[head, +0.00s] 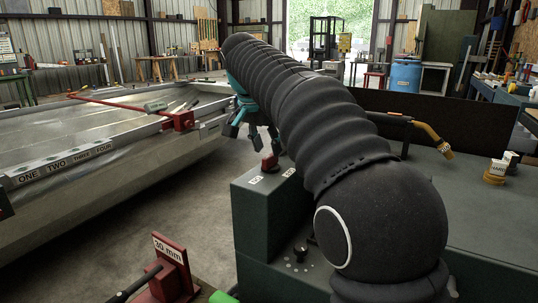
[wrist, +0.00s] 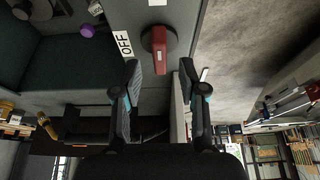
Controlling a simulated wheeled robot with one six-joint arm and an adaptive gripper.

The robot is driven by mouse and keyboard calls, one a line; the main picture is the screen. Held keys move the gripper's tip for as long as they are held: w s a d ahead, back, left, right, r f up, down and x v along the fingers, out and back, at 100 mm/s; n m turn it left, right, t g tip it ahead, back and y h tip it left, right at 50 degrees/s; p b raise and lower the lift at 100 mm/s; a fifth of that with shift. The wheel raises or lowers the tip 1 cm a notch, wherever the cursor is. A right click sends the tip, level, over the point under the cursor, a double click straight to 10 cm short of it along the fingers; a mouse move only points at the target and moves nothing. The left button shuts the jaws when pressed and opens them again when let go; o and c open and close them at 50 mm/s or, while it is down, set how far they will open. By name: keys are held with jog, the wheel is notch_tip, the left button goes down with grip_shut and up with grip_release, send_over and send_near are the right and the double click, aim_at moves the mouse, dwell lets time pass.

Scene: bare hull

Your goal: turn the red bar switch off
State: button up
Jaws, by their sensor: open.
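The red bar switch (wrist: 158,46) sits on a dark round base in the wrist view. Its bar runs up and down in that picture, in line with a partly cut-off white label (wrist: 157,2) at the top edge. The OFF label (wrist: 124,44) is to its left, at the side of the bar. In the head view the red switch (head: 269,162) shows small on the dark green cabinet's top, beside two white labels. My gripper (wrist: 160,74) is open and empty, its fingertips either side of the bar's near end in the picture. The head view shows my gripper (head: 253,132) above the switch; contact cannot be told.
The green cabinet (head: 262,222) has a knob on its front. A metal hull (head: 110,190) with a red clamp bar stands left, across a strip of bare floor. A yellow-tipped hose (head: 432,137) and a HAND-labelled yellow item (head: 494,174) are on the right bench.

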aim_at(270, 155)
jog(key=shift+x, duration=1.75)
grip_shut()
